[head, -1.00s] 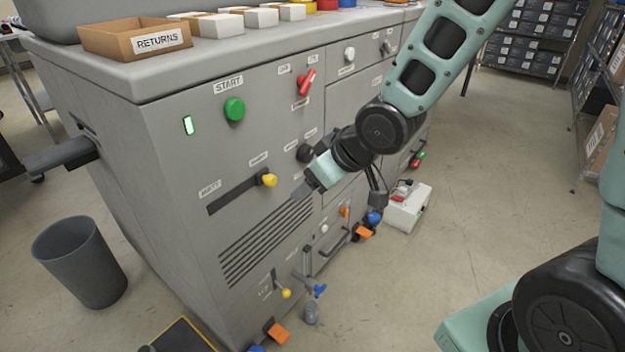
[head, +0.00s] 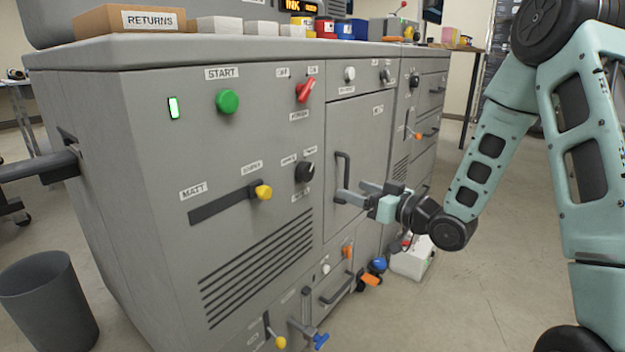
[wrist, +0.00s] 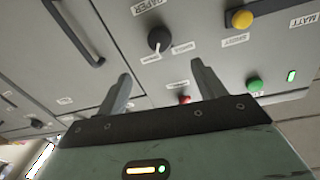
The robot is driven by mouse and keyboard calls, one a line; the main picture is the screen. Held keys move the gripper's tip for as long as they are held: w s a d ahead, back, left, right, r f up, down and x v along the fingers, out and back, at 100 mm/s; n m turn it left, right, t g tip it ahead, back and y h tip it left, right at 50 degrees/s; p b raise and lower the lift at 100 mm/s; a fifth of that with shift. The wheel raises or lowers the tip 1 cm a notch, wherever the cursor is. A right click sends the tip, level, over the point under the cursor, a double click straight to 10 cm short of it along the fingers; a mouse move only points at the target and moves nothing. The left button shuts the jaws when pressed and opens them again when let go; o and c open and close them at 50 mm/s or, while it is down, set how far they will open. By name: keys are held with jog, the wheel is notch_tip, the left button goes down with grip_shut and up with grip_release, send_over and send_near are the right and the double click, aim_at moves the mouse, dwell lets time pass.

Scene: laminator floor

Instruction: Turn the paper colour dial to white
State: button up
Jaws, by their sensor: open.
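The paper colour dial (head: 305,172) is a round black knob on the grey machine front, with small labels around it. In the wrist view the dial (wrist: 159,39) is above the fingertips, near the label PAPER. I cannot read which one says white. My gripper (head: 352,190) is open and empty, to the right of the dial in the head view, in front of the door handle. In the wrist view both fingers of my gripper (wrist: 161,72) are spread and apart from the dial.
A black door handle (head: 343,177) is close behind my gripper. A yellow slider knob (head: 263,192) is left of the dial, and a red switch (head: 305,90) is above it. A green start button (head: 228,101) is at upper left. A bin (head: 48,300) stands at lower left.

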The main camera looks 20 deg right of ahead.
aim_at(309, 173)
jog(key=b+x, duration=0.2)
jog(key=x, duration=1.2)
jog(key=shift+w+a, duration=0.1)
jog(key=shift+f, duration=0.1)
jog(key=c, duration=1)
